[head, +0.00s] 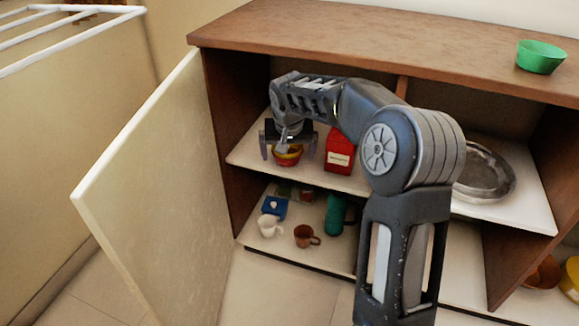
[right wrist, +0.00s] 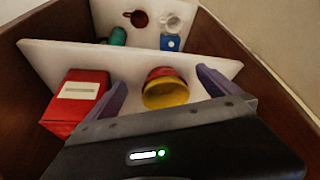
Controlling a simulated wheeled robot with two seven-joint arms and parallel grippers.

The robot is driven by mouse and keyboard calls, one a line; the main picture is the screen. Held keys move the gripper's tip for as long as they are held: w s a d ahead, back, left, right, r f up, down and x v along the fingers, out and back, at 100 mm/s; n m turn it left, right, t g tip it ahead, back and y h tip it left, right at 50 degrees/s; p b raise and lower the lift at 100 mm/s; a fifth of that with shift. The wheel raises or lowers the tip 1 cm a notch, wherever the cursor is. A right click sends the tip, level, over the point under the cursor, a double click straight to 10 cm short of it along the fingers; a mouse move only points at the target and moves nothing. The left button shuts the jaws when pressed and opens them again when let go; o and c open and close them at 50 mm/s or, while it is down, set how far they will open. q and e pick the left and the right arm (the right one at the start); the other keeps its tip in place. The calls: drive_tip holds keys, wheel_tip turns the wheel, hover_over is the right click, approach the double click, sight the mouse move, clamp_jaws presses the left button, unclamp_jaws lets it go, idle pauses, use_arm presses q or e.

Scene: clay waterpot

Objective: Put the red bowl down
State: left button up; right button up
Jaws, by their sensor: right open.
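The red bowl (head: 288,161) is on the upper shelf inside the open cabinet, near its left side. It shows red and yellow; I cannot tell whether the yellow part (right wrist: 166,95) is a second bowl or part of the same one. My right gripper (head: 290,150) is open over the bowl. In the right wrist view the red bowl (right wrist: 160,74) lies between the two spread fingers, with gaps on both sides. The gripper partly covers the bowl in the head view. My left gripper is not in view.
A red box (head: 340,152) stands right of the bowl on the shelf (head: 245,150). A metal plate (head: 487,172) is farther right. Mugs (head: 306,236) and a teal bottle (head: 334,215) are below. The cabinet door (head: 150,190) stands open at left. A green bowl (head: 541,57) is on top.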

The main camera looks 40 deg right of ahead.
drive_tip(key=s+a, duration=0.4)
drive_tip(key=s, duration=0.2)
drive_tip(key=shift+p, duration=0.4)
drive_tip(key=shift+s, duration=0.1)
drive_tip(key=s+a+f+n+g+y, duration=0.1)
drive_tip(key=s+a+f+n+y, duration=0.1)
drive_tip(key=a+f, duration=0.8)
drive_tip(key=s+a+f+n+y, duration=0.2)
drive_tip(key=s+a+f+y, duration=0.1)
drive_tip(key=a+f, duration=0.8)
drive_tip(key=s+a+f, duration=0.4)
drive_tip(key=s+f, duration=0.3)
drive_tip(key=s, duration=0.1)
drive_tip(key=s+a+f+g+y, duration=0.1)
drive_tip(key=s+a+f, duration=0.4)
drive_tip(key=s, duration=0.3)
drive_tip(key=shift+s+f, duration=0.15)
drive_tip(key=shift+f, duration=0.7)
